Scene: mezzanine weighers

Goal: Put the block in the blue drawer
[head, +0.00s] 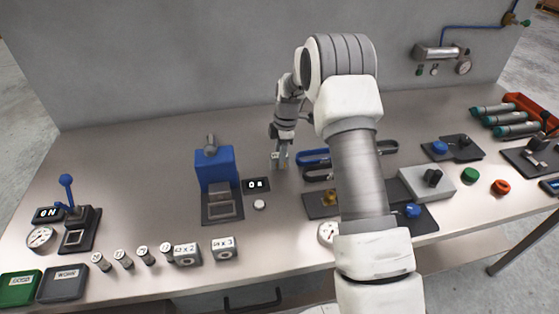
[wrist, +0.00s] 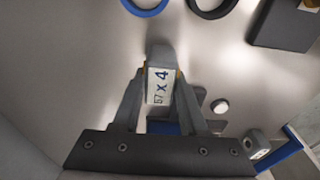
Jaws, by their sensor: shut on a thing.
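My gripper (head: 280,160) hangs over the back middle of the bench, left of my forearm, and is shut on a pale block (wrist: 158,86). In the wrist view the block's face reads "57 x 4" and it sits between the two fingers (wrist: 160,88). In the head view it is small and partly covered by the fingers; I cannot tell whether it touches the bench. A dark pull handle (head: 252,299) shows under the bench's front edge.
Two similar blocks (head: 187,254) (head: 223,249) stand at the front beside several small cylinders. A blue press-like device (head: 215,172) stands left of my gripper. Blue (head: 312,156) and black loops lie to its right. The bench (head: 130,150) is clear at back left.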

